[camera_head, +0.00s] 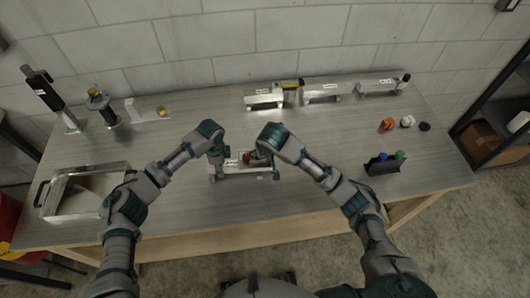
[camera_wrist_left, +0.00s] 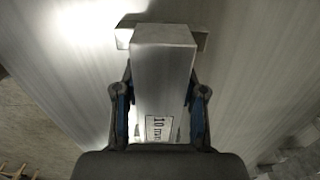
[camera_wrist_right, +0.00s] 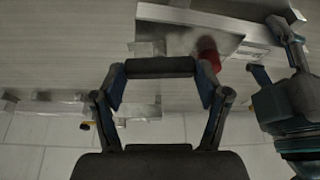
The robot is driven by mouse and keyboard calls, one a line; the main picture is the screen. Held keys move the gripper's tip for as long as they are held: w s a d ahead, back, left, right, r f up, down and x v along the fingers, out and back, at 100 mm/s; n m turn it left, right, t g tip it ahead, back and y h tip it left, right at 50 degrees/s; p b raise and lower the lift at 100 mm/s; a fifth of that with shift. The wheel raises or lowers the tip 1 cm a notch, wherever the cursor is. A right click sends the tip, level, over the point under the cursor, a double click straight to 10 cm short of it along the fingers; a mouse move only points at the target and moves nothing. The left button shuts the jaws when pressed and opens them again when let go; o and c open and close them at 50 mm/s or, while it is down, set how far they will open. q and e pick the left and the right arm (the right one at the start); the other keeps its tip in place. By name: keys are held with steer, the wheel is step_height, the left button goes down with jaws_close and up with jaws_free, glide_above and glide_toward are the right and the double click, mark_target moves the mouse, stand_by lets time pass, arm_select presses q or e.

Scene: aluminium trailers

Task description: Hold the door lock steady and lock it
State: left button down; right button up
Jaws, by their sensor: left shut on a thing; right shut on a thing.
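The door lock (camera_head: 240,178) is a bright metal block with a flat plate, lying near the middle of the table. My left gripper (camera_head: 217,158) is shut across its end; in the left wrist view the fingers (camera_wrist_left: 160,103) press both sides of the metal body (camera_wrist_left: 163,75), beside a "10 mm" label. A red knob (camera_wrist_right: 208,55) stands on the lock, also visible in the head view (camera_head: 246,157). My right gripper (camera_wrist_right: 160,85) is shut on a dark bar (camera_wrist_right: 160,67) spanning its fingers, beside the red knob. Whether the bar joins the lock is unclear.
Several metal fixtures (camera_head: 325,91) line the back of the table. A metal tray (camera_head: 60,208) is at left, with upright devices behind it. Small coloured knobs (camera_head: 407,121) and a dark holder (camera_head: 383,165) are at right. The table front is clear.

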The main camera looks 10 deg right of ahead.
steer(key=shift+f+m+h, duration=0.1)
steer(key=shift+m+h, duration=0.4)
steer(key=shift+m, duration=0.6)
steer(key=o, duration=1.2)
steer(key=shift+c, duration=0.2)
steer(key=v, duration=1.2)
steer(key=shift+w, duration=0.15)
